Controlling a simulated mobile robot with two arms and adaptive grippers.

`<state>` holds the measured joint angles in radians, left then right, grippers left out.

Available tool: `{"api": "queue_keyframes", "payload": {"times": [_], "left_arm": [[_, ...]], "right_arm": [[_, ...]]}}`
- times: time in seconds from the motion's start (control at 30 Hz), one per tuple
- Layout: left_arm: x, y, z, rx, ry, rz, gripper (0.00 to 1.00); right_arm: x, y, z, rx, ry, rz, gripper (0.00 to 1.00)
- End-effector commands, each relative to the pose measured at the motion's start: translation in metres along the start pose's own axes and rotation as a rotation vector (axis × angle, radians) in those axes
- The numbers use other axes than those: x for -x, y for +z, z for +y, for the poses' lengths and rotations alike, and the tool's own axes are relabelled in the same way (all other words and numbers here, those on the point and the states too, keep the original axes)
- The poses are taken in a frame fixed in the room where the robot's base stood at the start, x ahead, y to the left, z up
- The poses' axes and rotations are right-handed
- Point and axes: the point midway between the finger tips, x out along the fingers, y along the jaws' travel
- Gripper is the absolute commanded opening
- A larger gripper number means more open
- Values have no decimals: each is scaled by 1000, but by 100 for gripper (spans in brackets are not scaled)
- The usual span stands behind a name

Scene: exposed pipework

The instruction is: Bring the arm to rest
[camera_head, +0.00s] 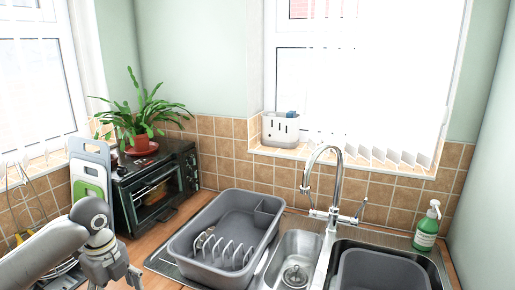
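My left arm (50,252) comes in from the lower left, over the left end of the wooden counter. Its wrist bends down to my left gripper (112,272), which is in front of the black toaster oven and left of the grey dish rack. The lower part of the gripper is cut off by the bottom edge of the picture, so its fingertips and anything between them are hidden. My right gripper is not in view.
A black toaster oven (158,196) carries a potted plant (140,112). Cutting boards (90,172) stand left of it. A grey dish rack (228,232), a tall chrome faucet (337,185), a sink basin (296,262) and a green soap bottle (427,232) lie to the right.

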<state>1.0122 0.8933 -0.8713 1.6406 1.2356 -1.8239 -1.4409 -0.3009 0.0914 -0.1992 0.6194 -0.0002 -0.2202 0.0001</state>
Motion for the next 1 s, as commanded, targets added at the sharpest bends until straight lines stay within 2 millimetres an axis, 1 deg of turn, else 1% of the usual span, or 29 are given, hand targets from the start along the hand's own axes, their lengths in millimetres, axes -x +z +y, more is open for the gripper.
{"api": "queue_keyframes", "payload": {"times": [0.03,0.07,0.17,0.27,0.4,0.47,0.57,0.67,0.77,0.8,0.9,1.0], "left_arm": [[-8,-7,0,2,3,2,74],[-11,-10,-1,5,1,2,74],[-21,-19,-3,20,-5,0,74],[-33,-31,-4,37,-12,1,74],[-52,-53,-6,74,-26,5,74],[-62,-64,-6,94,-35,8,74],[-79,-85,-5,140,-56,20,74],[-99,-114,-2,209,-83,44,74],[-120,-148,5,318,-122,83,74],[-127,-161,8,372,-139,100,74],[-141,-190,19,524,-177,147,74],[-150,-212,34,699,-208,193,74]], "right_arm": [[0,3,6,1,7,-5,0],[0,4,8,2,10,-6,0],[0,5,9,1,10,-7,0],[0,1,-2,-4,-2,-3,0],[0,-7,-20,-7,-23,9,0],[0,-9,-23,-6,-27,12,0],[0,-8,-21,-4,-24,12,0],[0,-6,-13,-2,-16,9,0],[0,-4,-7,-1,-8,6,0],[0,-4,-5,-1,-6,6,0],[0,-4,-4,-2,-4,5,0],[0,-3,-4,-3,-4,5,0]]}}
